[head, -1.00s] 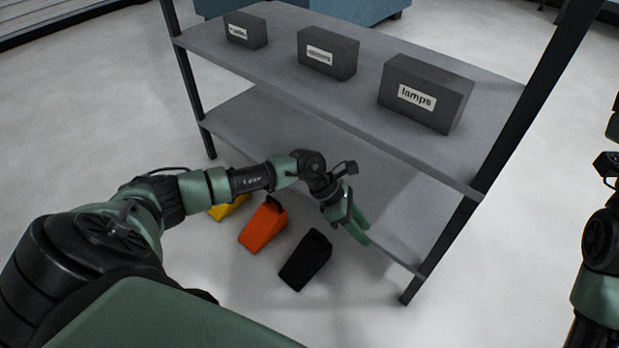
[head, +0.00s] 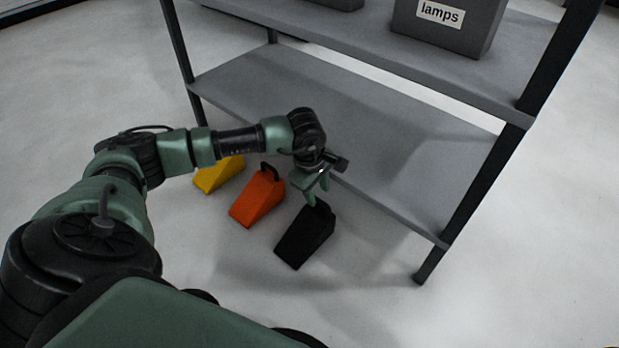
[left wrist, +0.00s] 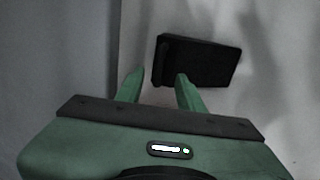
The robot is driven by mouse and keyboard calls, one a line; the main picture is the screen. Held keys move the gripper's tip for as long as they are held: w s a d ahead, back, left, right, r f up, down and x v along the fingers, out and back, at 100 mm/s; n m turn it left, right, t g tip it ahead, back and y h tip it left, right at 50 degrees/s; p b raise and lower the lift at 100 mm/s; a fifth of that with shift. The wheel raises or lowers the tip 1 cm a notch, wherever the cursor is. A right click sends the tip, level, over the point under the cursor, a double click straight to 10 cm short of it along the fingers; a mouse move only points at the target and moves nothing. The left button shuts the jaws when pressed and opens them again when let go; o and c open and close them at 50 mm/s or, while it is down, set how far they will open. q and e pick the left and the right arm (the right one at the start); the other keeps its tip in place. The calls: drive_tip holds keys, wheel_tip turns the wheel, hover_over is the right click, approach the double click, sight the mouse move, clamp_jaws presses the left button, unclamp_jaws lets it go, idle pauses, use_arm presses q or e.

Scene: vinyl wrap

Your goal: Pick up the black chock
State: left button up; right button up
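The black chock (head: 305,236) is a wedge on the floor in front of the shelf, rightmost of three chocks in the head view. In the left wrist view the black chock (left wrist: 203,62) lies just beyond the fingertips, its handle end toward the left finger side. My left gripper (head: 317,190) is above the chock's upper end. In the left wrist view the left gripper (left wrist: 158,82) has its two green fingers apart with nothing between them. I cannot tell whether a finger touches the chock. My right gripper is not in view.
The metal shelf (head: 350,120) rises just behind the chocks, with a box marked lamps (head: 447,25) on top. Floor in front is clear.

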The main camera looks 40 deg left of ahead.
sight(320, 201)
use_arm(q)
drive_tip(key=f+b, duration=0.2)
drive_tip(key=w+f+b, duration=0.1)
drive_tip(key=f+b, duration=0.1)
drive_tip(key=shift+w+f, duration=0.1)
drive_tip(key=shift+f, duration=0.25)
drive_tip(key=shift+r, duration=0.15)
clamp_jaws()
idle(0.9)
